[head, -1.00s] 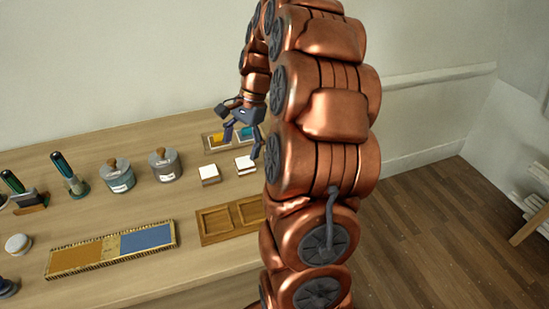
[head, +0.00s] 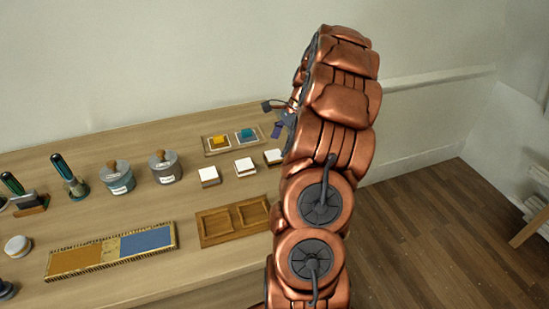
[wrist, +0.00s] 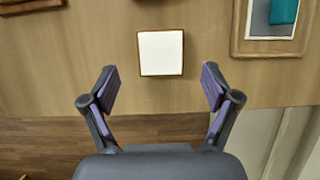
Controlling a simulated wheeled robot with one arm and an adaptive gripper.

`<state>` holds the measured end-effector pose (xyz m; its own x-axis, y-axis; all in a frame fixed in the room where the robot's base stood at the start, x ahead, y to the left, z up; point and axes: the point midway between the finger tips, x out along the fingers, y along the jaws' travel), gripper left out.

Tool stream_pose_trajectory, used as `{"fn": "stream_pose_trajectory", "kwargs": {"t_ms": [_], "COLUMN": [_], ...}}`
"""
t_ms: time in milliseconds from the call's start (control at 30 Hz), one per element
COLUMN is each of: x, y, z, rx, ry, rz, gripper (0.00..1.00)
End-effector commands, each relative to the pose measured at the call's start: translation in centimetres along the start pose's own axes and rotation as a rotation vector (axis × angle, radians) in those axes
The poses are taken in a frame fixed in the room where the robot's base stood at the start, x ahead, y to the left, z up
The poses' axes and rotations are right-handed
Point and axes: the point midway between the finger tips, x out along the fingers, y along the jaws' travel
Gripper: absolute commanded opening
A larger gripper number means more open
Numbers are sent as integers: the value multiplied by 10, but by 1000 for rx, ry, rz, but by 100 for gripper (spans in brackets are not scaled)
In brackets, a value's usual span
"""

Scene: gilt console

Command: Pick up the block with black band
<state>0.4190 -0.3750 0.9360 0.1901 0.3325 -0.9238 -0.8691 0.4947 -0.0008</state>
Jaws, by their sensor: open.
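Three white-topped blocks stand in a row near the console's right end: a left block (head: 209,176), a middle block (head: 245,167) and a right block (head: 273,157). Their side bands are too small to tell which one is black. In the wrist view, one white-topped block (wrist: 160,52) with a thin brown rim lies just beyond and between my fingertips. My gripper (wrist: 160,78) is open and empty. In the head view my gripper (head: 279,124) is partly hidden by my arm, above the console near the right block.
A wooden two-compartment tray (head: 205,237) lies in front of the blocks. A small tray (head: 206,151) with yellow and teal pieces sits behind them. Lidded jars (head: 166,169) and a blue-and-orange panel (head: 147,241) are to the left. The console's right edge is close.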

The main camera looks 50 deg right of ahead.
Motion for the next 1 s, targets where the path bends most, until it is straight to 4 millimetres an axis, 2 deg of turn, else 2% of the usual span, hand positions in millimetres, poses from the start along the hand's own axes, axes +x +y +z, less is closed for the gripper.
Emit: {"fn": "stream_pose_trajectory", "kwargs": {"t_ms": [167, 400, 667, 1000], "x": [13, 45, 50, 49], "y": [1, 0, -1, 0], "z": [3, 4, 3, 3], "rx": [0, 0, -1, -1], "ry": [-2, -1, 1, 1], "rz": [6, 4, 0, 1], "gripper": [88, 88, 88, 53]}}
